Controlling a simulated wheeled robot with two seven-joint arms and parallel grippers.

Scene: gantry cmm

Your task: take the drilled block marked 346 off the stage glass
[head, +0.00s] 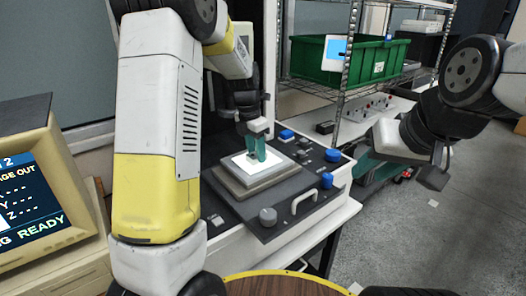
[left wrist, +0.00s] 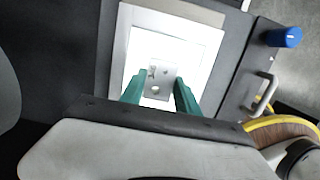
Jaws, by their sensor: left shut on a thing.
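The drilled block (left wrist: 159,78) is a small grey metal piece with holes, seen in the left wrist view. Its marking is too small to read. It is over the bright white stage glass (left wrist: 190,47), which also shows in the head view (head: 262,168). My left gripper (head: 256,155) has green fingers, seen in the left wrist view (left wrist: 160,92) on both sides of the block, shut on it. I cannot tell whether the block touches the glass. In the head view the fingers mostly hide the block. My right gripper (head: 432,168) hangs at the right, away from the stage; its fingers are unclear.
Blue knobs (head: 333,155) and a handle (head: 304,200) stand on the dark stage plate. A wire shelf with a green crate (head: 378,58) stands behind. A monitor (head: 32,190) is at the left. A round brown surface (head: 285,287) is at the bottom. Open floor lies right.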

